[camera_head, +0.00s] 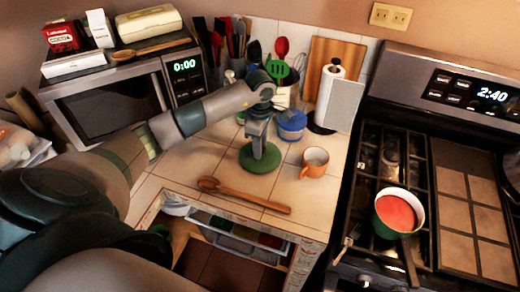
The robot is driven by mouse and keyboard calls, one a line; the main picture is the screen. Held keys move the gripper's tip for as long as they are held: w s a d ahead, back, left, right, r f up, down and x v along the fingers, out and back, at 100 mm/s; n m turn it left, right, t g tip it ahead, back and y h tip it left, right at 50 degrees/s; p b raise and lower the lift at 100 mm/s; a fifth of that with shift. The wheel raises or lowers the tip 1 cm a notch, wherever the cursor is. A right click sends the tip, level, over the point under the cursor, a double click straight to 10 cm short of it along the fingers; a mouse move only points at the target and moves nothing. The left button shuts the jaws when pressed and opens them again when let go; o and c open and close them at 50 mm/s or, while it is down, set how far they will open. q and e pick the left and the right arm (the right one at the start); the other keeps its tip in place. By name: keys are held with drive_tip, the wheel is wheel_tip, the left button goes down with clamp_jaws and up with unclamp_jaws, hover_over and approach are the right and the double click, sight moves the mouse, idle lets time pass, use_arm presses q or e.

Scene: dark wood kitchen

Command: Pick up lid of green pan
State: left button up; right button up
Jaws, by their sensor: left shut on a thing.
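The round green lid (262,164) is on or just above the tiled counter, in the middle of the head view. My left gripper (259,148) points down over it and is shut on its top part, which the fingers partly hide. I cannot tell whether the lid touches the counter. The green pan (381,228) with red contents sits on the stove at the right, without a lid on it. My right gripper is not in view.
A wooden spoon (245,196) lies in front of the lid and an orange mug (314,162) stands to its right. A blue pot (291,124) and a paper towel roll (327,98) are behind. A microwave (110,105) is at left; an open drawer (240,238) is in front.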

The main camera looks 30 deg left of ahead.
sight(263, 149)
use_arm(q)
drive_tip(key=shift+r+b, duration=0.4)
drive_tip(key=shift+r, duration=0.1)
drive_tip(key=r+b, duration=0.1)
drive_tip(key=d+r+b, duration=0.1)
drive_tip(key=r, duration=0.1)
drive_tip(key=shift+w, duration=0.1)
drive_tip(key=d+r+b, duration=0.4)
drive_tip(key=d+r, duration=0.3)
drive_tip(key=d, duration=0.3)
drive_tip(key=shift+w+d, duration=0.25)
drive_tip(key=shift+d, duration=0.1)
drive_tip(key=shift+d+f, duration=0.1)
